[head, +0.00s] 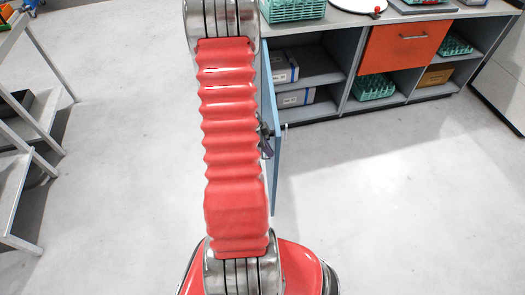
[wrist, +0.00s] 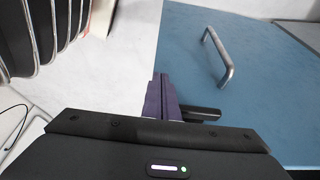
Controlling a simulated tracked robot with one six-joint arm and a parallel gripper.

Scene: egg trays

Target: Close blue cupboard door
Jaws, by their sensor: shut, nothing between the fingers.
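The blue cupboard door (head: 277,175) stands open in the head view, swung out from the grey cupboard toward me and seen nearly edge-on. My red arm hides part of it. In the wrist view the door's blue face (wrist: 260,110) fills the right side, with a metal bar handle (wrist: 219,58) on it. My gripper (head: 266,140) is at the door's left side in the head view, partly hidden by my arm. In the wrist view my gripper (wrist: 176,102) is shut and empty, close to the door's edge and below the handle. I cannot tell if it touches the door.
The cupboard (head: 342,92) has open shelves with boxes (head: 284,66), green trays (head: 372,87) and a red-orange drawer front (head: 403,43). A grey step stand (head: 22,165) is at the left. The floor right of the door is clear.

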